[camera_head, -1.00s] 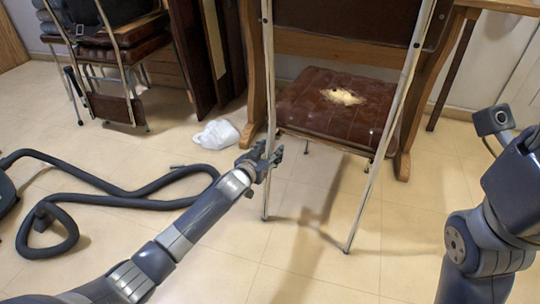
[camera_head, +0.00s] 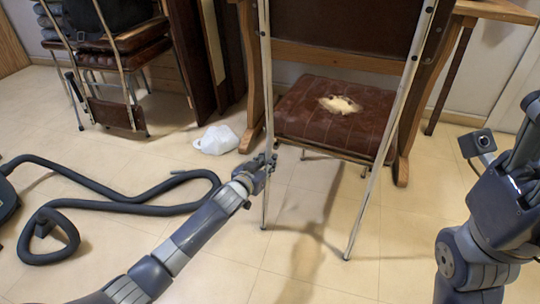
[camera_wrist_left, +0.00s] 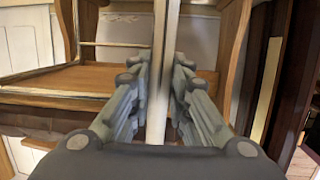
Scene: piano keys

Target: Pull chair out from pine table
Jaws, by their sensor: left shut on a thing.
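The chair (camera_head: 335,113) has a brown padded seat with a torn pale patch and thin metal legs. Its backrest side faces me, and it stands at the wooden table (camera_head: 497,10). My left gripper (camera_head: 268,165) is at the chair's left rear leg, low down. In the left wrist view, the gripper's fingers (camera_wrist_left: 158,95) are on both sides of the pale metal leg (camera_wrist_left: 157,125) and shut on it. My right arm is at the right edge of the head view; its fingers are not visible.
A vacuum hose (camera_head: 120,202) lies curled on the floor at left. A white plastic bag (camera_head: 215,140) lies left of the chair. Stacked chairs (camera_head: 115,60) stand at the back left. The tiled floor in front of the chair is clear.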

